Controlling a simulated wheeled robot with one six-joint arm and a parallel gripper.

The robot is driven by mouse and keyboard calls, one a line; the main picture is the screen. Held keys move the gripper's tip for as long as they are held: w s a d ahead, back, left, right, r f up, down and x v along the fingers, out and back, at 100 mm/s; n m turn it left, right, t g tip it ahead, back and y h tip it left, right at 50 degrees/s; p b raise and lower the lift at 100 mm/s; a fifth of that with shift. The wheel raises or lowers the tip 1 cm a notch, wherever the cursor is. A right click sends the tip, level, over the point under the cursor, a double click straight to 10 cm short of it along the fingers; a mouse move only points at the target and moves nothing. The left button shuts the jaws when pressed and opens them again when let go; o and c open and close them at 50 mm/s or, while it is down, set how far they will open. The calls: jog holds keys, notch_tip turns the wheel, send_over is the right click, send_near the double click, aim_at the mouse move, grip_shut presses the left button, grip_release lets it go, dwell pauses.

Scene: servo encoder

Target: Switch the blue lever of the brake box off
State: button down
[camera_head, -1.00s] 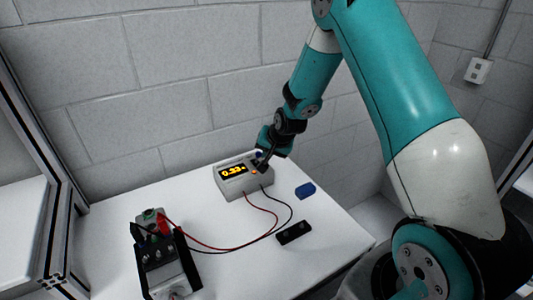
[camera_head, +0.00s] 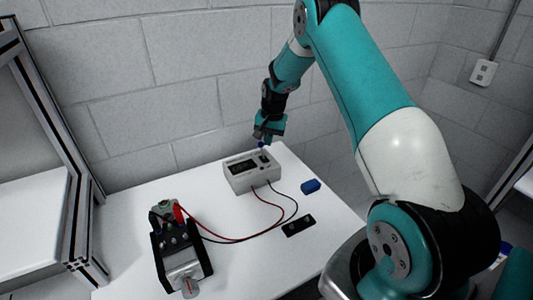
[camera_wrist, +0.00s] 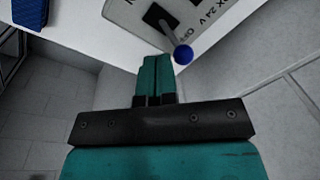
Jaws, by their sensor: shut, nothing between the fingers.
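The brake box (camera_head: 238,181) is a white box on the table near the wall. Its display (camera_head: 243,167) is dark. The blue lever (camera_head: 261,146) is at the top right of the box. In the wrist view its blue ball (camera_wrist: 183,54) stands on a thin rod from a black slot, tilted toward my gripper beside partly visible lettering. My gripper (camera_head: 267,133) is just above and behind the lever. Its closed fingers show in the wrist view (camera_wrist: 155,62), close to the left of the ball and holding nothing. I cannot tell whether they touch it.
Red and black cables (camera_head: 243,239) run from the box to a motor unit (camera_head: 180,250) at the front left. A blue block (camera_head: 311,186) and a black plate (camera_head: 298,225) lie to the right. The wall stands close behind the box.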

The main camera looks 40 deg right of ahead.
jog(key=shift+s+d, duration=0.1)
jog(key=shift+d, duration=0.05)
jog(key=shift+r, duration=0.15)
jog(key=shift+r+p, duration=0.5)
jog(key=shift+r, duration=0.2)
jog(key=d+r+b, duration=0.2)
jog(key=d+r, duration=0.1)
jog(key=r, duration=0.9)
